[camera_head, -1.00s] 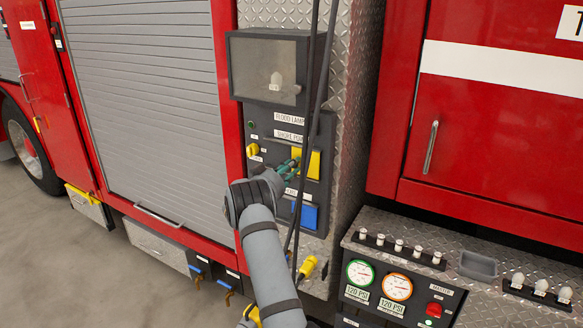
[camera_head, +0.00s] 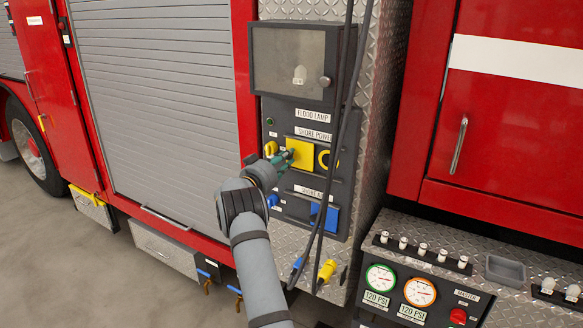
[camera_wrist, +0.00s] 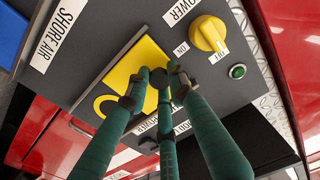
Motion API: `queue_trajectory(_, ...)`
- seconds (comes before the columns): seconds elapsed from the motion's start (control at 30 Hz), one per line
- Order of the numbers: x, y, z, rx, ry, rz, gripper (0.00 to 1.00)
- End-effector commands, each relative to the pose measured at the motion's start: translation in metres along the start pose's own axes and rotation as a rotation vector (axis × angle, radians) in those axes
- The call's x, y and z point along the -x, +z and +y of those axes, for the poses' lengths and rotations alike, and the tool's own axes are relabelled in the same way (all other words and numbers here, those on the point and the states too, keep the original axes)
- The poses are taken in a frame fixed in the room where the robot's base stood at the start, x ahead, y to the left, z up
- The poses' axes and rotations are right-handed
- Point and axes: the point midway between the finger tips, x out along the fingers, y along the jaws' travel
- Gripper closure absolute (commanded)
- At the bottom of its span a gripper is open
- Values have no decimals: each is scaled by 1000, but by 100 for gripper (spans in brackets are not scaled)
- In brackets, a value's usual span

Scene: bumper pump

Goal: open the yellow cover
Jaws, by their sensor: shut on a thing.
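The yellow cover (camera_head: 301,152) is a flat square plate on the dark panel under the shore power label. It stands swung to the left, and a yellow ring (camera_head: 323,160) shows to its right. My gripper (camera_head: 286,158), with green fingers, is at the cover's left edge and closed on it. The fingers hide part of the cover. I cannot tell its exact angle.
A yellow knob (camera_wrist: 208,37) and green button (camera_wrist: 237,71) are close beside my fingers. A blue cover (camera_head: 325,215) is lower on the panel. Dark cables (camera_head: 345,110) hang in front of the panel. A gauge panel (camera_head: 400,290) juts out at lower right.

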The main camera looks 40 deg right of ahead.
Motion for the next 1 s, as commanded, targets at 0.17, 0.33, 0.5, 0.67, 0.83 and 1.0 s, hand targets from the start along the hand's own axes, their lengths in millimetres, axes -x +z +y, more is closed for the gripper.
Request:
queue_trajectory(0.17,0,3,-3,3,0,-8,100)
queue_trajectory(0.33,0,3,-3,2,-1,-8,100)
queue_trajectory(0.5,0,3,-3,2,0,-8,71)
queue_trajectory(0.67,0,3,-2,2,0,-8,62)
queue_trajectory(0.83,0,3,-2,3,0,-7,58)
queue_trajectory(1.0,1,3,-2,3,0,-7,58)
